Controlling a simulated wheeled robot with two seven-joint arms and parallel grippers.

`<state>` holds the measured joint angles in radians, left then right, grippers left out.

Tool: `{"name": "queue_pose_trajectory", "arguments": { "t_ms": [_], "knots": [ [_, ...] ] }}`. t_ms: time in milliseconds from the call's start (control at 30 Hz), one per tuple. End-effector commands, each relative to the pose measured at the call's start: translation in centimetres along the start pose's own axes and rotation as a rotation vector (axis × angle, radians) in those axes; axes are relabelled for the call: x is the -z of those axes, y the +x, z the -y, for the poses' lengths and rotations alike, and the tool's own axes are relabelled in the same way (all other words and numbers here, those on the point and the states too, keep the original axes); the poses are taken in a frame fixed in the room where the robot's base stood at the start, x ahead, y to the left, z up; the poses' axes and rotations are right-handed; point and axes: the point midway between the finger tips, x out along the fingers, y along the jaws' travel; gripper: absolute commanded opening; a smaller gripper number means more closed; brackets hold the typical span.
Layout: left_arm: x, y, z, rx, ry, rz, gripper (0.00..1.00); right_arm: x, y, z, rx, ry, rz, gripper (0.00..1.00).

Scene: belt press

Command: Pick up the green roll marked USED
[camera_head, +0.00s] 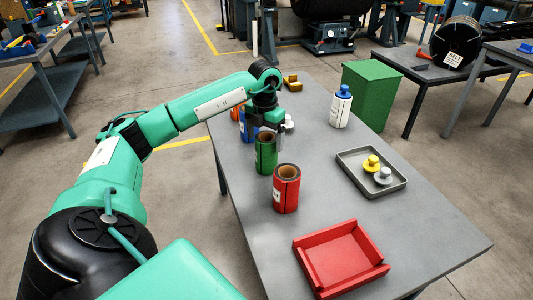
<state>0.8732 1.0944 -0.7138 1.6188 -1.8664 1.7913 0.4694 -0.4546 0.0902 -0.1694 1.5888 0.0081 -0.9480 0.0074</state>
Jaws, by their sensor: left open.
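A green roll (266,154) stands upright on the grey table (330,215), between a red roll in front of it and a blue roll behind it. A white label shows in part on its left side, but its writing is too small to read. My left arm comes in from the left, and my left gripper (276,132) points down at the back of the green roll. It is open, with its fingers close to the roll's upper right side. I cannot tell whether they touch it. My right gripper is not in view.
The red roll (286,189) stands nearest, with a blue roll (247,128) behind the gripper. A red tray (339,260), a grey tray (347,161) with a yellow and a grey knob, a white bottle (340,109) and a green box (372,93) are to the right. The table's middle is clear.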

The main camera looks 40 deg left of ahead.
Motion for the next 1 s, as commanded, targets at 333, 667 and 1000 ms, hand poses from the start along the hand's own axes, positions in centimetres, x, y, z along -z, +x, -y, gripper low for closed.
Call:
{"name": "queue_pose_trajectory", "arguments": {
  "t_ms": [333, 667, 1000],
  "knots": [
    [-0.4, 4.5, 0.2, -0.001, -0.001, -0.002, 0.9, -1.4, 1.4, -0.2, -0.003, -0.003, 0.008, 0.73],
    [-0.4, 4.6, 0.2, -0.001, -0.001, 0.0, 0.66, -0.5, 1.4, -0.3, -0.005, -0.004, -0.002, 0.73],
    [-0.5, 4.5, 0.2, -0.001, -0.001, 0.001, 0.27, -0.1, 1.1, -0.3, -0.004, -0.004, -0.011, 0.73]
  ]
}}
